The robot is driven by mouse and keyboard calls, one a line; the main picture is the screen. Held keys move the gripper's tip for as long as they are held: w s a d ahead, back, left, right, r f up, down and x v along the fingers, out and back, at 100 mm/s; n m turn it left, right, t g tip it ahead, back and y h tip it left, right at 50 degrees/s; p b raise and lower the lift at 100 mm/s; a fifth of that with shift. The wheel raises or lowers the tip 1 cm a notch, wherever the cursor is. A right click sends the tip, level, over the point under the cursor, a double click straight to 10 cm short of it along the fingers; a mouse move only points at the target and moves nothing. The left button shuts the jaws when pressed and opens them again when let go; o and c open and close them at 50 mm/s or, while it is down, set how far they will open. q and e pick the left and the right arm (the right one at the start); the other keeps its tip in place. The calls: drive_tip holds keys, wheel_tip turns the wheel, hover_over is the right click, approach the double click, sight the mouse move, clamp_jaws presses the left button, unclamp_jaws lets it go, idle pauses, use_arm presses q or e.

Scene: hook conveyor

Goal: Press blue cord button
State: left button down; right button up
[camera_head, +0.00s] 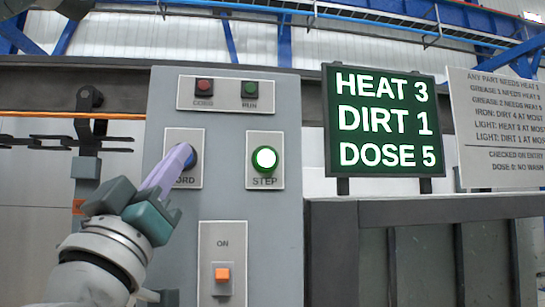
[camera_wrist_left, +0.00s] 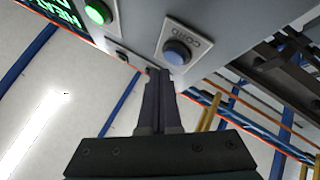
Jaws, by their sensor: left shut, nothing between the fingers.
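The blue cord button (camera_head: 191,160) sits on a light plate on the grey control panel, its label partly covered by my left gripper (camera_head: 182,154). The gripper's pale purple fingers are shut and empty, pointing up at the button and hiding its left part. In the left wrist view the round blue button (camera_wrist_left: 176,53) shows whole, and the shut fingertips (camera_wrist_left: 158,74) lie just short of it in the picture. I cannot tell for sure whether they touch. My right gripper is not in view.
A lit green STEP button (camera_head: 264,159) is right of the cord button. Below is an orange switch (camera_head: 222,274); above are red (camera_head: 204,85) and green (camera_head: 249,88) lamps. A green display (camera_head: 384,120) reads HEAT 3, DIRT 1, DOSE 5. A rule sign (camera_head: 497,125) stands right.

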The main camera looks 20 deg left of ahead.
use_arm(q)
drive_tip(key=shift+s+d+p, duration=0.2)
drive_tip(key=shift+s+d, duration=0.2)
drive_tip(key=shift+s, duration=0.3)
drive_tip(key=shift+s+d+p, duration=0.15)
drive_tip(key=shift+s+d, duration=0.3)
drive_tip(key=shift+s, duration=0.2)
drive_tip(key=shift+s+d+p, duration=0.2)
drive_tip(key=shift+s+d, duration=0.2)
drive_tip(key=shift+s, duration=0.3)
drive_tip(key=s+d+f+m+g+h, duration=0.15)
drive_tip(key=f+g, duration=0.25)
drive_tip(key=f, duration=0.4)
drive_tip(key=w+d+f+m+g+h, duration=0.1)
drive_tip(key=d+f+m+g+h, duration=0.25)
drive_tip(key=f, duration=0.35)
drive_tip(key=s+d+f+m+g+h, duration=0.1)
drive_tip(key=f+m+g+h, duration=0.1)
drive_tip(key=f+g, duration=0.45)
drive_tip(key=s+f+m+g, duration=0.2)
drive_tip(key=s+f+g, duration=0.6)
drive_tip(key=s+f, duration=0.65)
drive_tip(key=w+d+r+p+v, duration=0.1)
drive_tip(key=w+p+v, duration=0.1)
drive_tip(key=p+v, duration=0.9)
drive_tip(key=w+d+r+p+v, duration=0.1)
drive_tip(key=w+p+v, duration=0.2)
drive_tip(key=p+v, duration=0.9)
drive_tip(key=shift+a+r+y, duration=0.25)
drive_tip(key=shift+a+y, duration=0.15)
